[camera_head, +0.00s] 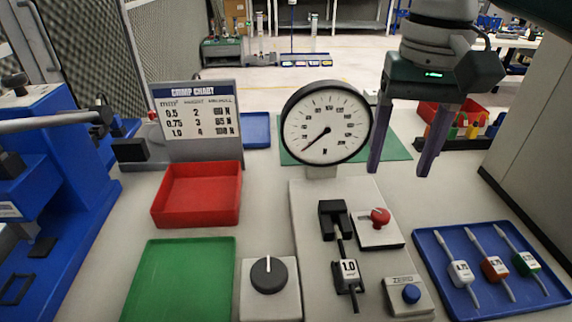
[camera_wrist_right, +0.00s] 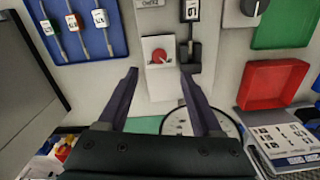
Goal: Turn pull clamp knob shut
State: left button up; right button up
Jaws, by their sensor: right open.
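A red knob (camera_head: 379,216) sits on a light plate beside a black clamp (camera_head: 333,216). A cable sample with a white "1.0" tag (camera_head: 348,270) runs up into the clamp. The red knob also shows in the wrist view (camera_wrist_right: 160,57), just beyond and between my fingertips. A round gauge (camera_head: 326,123) stands behind the clamp, its needle pointing lower left. My right gripper (camera_head: 402,170) is open and empty above and behind the knob, apart from it. In the wrist view its fingers (camera_wrist_right: 160,72) are spread wide. My left gripper is not in view.
A blue tray (camera_head: 445,292) with several tagged cable samples lies at right. A blue button labelled ZERO (camera_head: 411,294) and a black dial (camera_head: 269,275) are near the front. Bare bench lies right of the knob.

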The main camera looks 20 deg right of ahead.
aim_at(381, 213)
jog(key=f, duration=0.3)
jog(key=f+b, duration=0.1)
jog(key=f, duration=0.6)
jog(key=shift+w+d+f+b, duration=0.1)
jog(key=shift+w+b, duration=0.15)
jog(key=shift+b, duration=0.15)
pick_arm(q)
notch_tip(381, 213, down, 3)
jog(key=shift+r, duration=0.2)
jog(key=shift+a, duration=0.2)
pick_arm(e)
grip_shut()
